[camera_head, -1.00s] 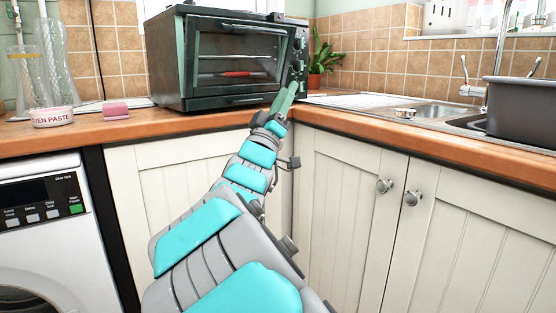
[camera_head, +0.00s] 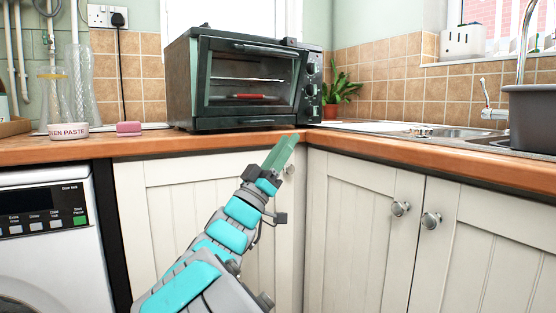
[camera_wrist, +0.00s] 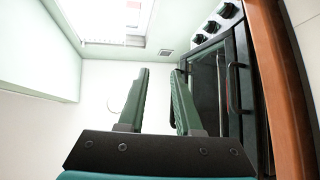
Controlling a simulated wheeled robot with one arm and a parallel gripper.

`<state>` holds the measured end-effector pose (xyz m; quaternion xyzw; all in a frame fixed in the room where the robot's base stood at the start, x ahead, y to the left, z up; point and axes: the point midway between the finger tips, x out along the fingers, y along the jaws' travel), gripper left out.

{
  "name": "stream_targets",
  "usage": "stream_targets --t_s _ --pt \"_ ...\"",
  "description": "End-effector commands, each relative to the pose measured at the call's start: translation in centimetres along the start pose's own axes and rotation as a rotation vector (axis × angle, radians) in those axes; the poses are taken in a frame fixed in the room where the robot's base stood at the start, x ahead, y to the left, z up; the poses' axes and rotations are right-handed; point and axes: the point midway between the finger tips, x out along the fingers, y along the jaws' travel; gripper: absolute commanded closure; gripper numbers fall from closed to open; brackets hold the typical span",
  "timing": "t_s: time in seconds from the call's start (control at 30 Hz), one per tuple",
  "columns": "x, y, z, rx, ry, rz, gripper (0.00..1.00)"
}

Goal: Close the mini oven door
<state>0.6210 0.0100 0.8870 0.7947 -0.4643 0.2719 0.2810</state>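The mini oven (camera_head: 182,80) is dark green-black and stands on the wooden worktop. Its glass-fronted door (camera_head: 250,124) faces me, with a long bar handle (camera_head: 265,47) near the top. A rack and a red item show inside. I cannot tell whether the door is fully shut. My gripper (camera_head: 285,140) is in front of the worktop edge, below the oven's lower right corner, and not touching the door. In the wrist view, its two green fingers (camera_wrist: 161,72) are apart with nothing between them. The oven (camera_wrist: 207,70) appears sideways at the right there.
Oven knobs (camera_head: 311,90) line the door's right side. A potted plant (camera_head: 338,92) and the sink (camera_head: 470,138) are to the right. An oven paste tub (camera_head: 69,131) and pink sponge (camera_head: 128,128) lie left. White cupboards (camera_head: 365,220) are below; the space before the oven is open.

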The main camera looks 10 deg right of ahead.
Motion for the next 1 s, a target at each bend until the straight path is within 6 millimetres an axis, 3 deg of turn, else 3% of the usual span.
stream_targets --t_s 0.3,0.67,0.87,1.0 --pt "-3.2 0.0 0.0 -0.001 -0.001 -0.002 0.67" --pt "-3.6 0.0 0.0 -0.001 0.0 0.001 0.67" --pt "-3.6 0.0 0.0 0.001 0.0 0.001 0.87" --pt "-3.5 -0.5 -1.9 0.087 -0.02 -0.003 1.0"
